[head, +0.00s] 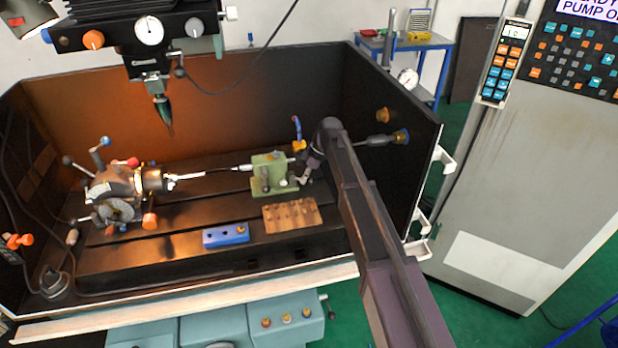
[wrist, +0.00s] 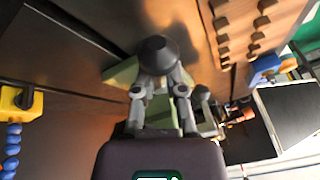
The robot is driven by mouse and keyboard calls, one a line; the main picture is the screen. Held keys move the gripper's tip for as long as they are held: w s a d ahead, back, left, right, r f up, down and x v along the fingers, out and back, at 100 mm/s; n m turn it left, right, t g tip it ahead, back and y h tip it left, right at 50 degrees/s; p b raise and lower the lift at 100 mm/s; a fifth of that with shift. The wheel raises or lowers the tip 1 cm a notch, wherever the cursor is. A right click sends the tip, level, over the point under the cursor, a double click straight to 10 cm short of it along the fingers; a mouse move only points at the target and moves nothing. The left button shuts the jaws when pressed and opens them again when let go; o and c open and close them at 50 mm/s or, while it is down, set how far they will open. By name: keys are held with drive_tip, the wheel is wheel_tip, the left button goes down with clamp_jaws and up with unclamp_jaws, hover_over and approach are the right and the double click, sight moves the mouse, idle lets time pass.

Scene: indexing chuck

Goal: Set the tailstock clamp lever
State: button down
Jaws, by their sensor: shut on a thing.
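The green tailstock (head: 268,176) stands on the dark machine table, right of the indexing chuck (head: 118,196). A thin bright bar runs between chuck and tailstock. My gripper (head: 306,171) is at the tailstock's right end, reached from the right. In the wrist view, my gripper (wrist: 160,85) is shut at a dark round knob (wrist: 158,52), which looks like the end of the clamp lever. The green tailstock body (wrist: 121,76) shows behind it. The lever's shaft and the exact finger contact are hidden by the fingers.
A blue-beaded coolant hose on a yellow block (wrist: 17,99) is close to my gripper's left in the wrist view. A wooden peg block (head: 291,215) and a blue block (head: 226,235) lie in front of the tailstock. A spindle (head: 161,102) hangs above the table.

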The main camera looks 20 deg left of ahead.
drive_tip(key=shift+a, duration=0.1)
drive_tip(key=c, duration=0.7)
unclamp_jaws()
drive_tip(key=shift+a, duration=0.15)
